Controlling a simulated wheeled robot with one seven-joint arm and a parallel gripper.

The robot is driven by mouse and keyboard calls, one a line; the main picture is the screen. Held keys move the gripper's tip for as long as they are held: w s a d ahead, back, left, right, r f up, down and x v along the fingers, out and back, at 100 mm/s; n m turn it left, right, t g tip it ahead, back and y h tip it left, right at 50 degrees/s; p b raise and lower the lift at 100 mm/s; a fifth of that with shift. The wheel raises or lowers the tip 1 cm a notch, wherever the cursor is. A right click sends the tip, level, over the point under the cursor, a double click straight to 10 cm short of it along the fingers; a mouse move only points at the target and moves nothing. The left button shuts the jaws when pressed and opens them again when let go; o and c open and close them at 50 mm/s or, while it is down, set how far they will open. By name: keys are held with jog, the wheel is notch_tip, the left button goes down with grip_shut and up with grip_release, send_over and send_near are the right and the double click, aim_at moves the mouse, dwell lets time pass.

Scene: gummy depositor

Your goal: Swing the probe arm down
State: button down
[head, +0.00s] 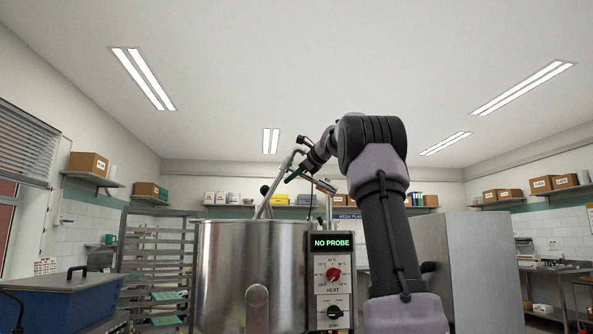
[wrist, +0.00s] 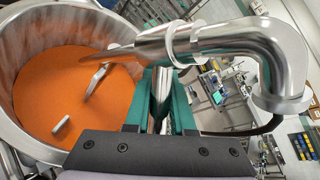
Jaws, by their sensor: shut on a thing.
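The probe arm (head: 270,187) is a bent silver tube slanting down over the kettle's open top in the head view. In the wrist view the probe arm (wrist: 225,40) runs across the fingertips, with a thick elbow at right and its other end over the orange mass (wrist: 50,85). My gripper (head: 293,173) is above the kettle (head: 250,270); in the wrist view my gripper's green fingers (wrist: 162,72) are shut on the probe arm, a shiny metal part between them. The fingers hide the exact contact. The display (head: 331,243) reads NO PROBE.
A grey cabinet (head: 480,270) stands at right.

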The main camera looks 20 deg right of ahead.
notch_tip(320, 180, down, 7)
jog(key=n+g+h, duration=0.2)
jog(key=g+h, duration=0.1)
jog(key=shift+w+a+f+g+h, duration=0.2)
jog(key=shift+w+a+g+h, duration=0.05)
jog(key=shift+a+g+h, duration=0.1)
jog(key=shift+f, duration=0.15)
jog(key=c, duration=0.8)
grip_release()
jog(key=shift+o, duration=0.2)
jog(key=shift+s+r, duration=0.1)
jog(key=shift+r, duration=0.1)
jog(key=a+v, duration=0.1)
jog(key=v, duration=0.9)
jog(key=shift+s+d, duration=0.3)
jog(key=shift+d, duration=0.2)
